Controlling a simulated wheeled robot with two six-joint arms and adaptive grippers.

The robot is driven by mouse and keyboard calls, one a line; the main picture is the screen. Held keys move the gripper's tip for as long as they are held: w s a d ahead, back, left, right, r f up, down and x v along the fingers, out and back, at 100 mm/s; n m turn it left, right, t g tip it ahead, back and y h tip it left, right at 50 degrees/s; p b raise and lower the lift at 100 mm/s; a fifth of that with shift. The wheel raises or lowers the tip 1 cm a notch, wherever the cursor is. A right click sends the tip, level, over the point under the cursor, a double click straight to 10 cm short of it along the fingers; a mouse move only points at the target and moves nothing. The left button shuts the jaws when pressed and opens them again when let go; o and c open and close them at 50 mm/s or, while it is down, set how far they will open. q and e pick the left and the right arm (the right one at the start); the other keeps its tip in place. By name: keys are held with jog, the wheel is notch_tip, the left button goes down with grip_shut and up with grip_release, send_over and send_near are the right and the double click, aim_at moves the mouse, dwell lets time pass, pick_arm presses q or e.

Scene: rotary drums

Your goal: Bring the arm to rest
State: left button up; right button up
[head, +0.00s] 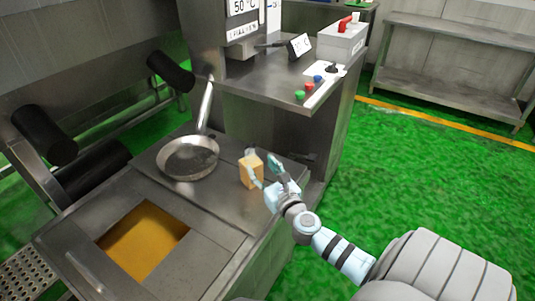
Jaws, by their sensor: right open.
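My right arm reaches in from the lower right in the head view. Its gripper (264,168) is open, over the right part of the steel worktop. A small tan block (248,173) stands on the worktop just left of the fingers. One finger overlaps the block in the picture; I cannot tell whether they touch. My left gripper is not in view.
A steel pan (188,158) with a long handle sits left of the block. An opening with orange-yellow contents (143,238) lies at front left. A control shelf (265,80) with coloured buttons overhangs behind. Green floor (430,180) is clear at right.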

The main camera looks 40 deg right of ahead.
jog(key=v, duration=0.3)
jog(key=shift+s, duration=0.25)
